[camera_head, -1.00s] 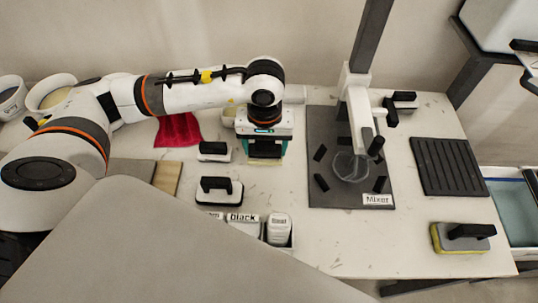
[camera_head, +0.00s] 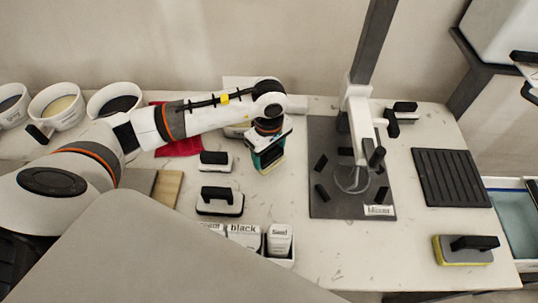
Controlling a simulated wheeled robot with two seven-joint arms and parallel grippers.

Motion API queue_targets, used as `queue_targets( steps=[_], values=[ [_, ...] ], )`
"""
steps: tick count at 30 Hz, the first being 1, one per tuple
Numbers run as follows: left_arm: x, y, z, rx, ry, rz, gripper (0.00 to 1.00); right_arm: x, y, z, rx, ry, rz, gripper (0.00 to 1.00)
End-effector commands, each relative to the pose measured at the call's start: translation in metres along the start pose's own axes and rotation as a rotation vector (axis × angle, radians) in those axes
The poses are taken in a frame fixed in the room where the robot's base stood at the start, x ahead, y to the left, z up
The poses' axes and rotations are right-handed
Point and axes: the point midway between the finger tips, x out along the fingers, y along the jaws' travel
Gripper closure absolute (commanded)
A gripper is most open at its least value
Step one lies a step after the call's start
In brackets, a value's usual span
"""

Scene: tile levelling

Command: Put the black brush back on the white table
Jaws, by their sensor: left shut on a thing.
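My left gripper (camera_head: 265,160) hangs over the middle of the white table (camera_head: 320,250), tilted, with its teal and dark fingers pointing down. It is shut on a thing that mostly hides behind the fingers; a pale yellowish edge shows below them. This looks like the black brush (camera_head: 268,171), but its shape is too small to be sure. I cannot tell whether it touches the table. My right gripper is not in view.
Two black-handled tools (camera_head: 214,161) (camera_head: 219,201) lie left of the gripper. The mixer mat (camera_head: 335,205) is to the right. A red cloth (camera_head: 180,147) and bowls (camera_head: 58,106) lie left.

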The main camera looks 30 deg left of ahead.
Motion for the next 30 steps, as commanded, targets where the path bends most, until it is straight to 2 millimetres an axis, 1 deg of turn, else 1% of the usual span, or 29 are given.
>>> queue_targets(
  steps=[1,4,11,15,16,19,20,27,30],
  values=[
    [0.008,0.001,-0.001,0.000,0.003,0.004,0.58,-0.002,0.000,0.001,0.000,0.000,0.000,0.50],
    [0.020,0.001,-0.001,0.000,0.002,0.002,0.58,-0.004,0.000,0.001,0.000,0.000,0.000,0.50],
    [0.022,0.000,0.000,0.001,0.001,-0.001,0.58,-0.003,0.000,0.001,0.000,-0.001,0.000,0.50],
    [0.026,0.000,0.000,0.002,0.000,-0.001,0.58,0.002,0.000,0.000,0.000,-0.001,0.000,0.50],
    [0.025,0.000,0.000,0.002,0.000,0.000,0.29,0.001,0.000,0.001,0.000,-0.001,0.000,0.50],
    [0.025,0.000,0.000,0.002,0.000,0.000,0.12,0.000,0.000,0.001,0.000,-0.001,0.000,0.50],
    [0.025,0.000,0.000,0.002,0.000,0.000,0.10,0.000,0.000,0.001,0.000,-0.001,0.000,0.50],
    [0.024,0.000,0.000,0.002,0.000,0.000,0.10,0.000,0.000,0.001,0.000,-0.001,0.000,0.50],
    [0.021,0.000,0.000,0.001,0.001,0.000,0.10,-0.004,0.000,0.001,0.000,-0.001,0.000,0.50]
  ],
)
